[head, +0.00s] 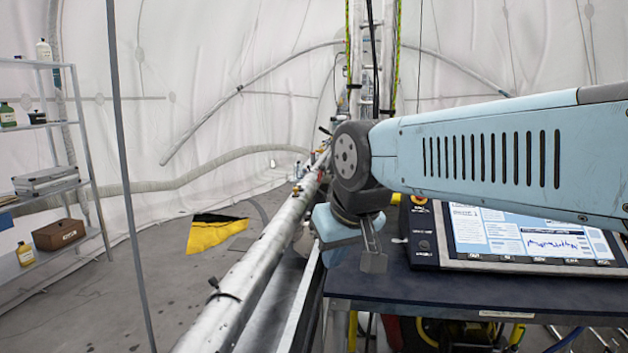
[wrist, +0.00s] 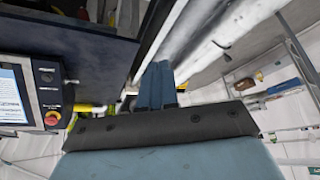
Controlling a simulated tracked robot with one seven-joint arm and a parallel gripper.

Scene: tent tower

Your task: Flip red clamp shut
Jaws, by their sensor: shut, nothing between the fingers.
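I cannot make out a red clamp for certain. A long pale pipe (head: 262,246) slants away from the front toward the lattice mast, with small clamps or fittings along it. A dark fitting (head: 222,291) sits at its near end, and small orange-red fittings (head: 297,190) sit farther along. My gripper (head: 373,262) hangs just right of the pipe, apart from it and pointing down beside the table edge. In the wrist view its blue-grey fingers (wrist: 157,86) are shut together and empty. The pipe also shows there (wrist: 238,24), right of the fingers.
A dark table (head: 470,292) with a control panel and screen (head: 530,238) stands at the right, close to my gripper. A thin pole (head: 124,150) and a shelf rack (head: 90,160) stand at the left. A yellow-and-black cloth (head: 213,235) lies on the floor.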

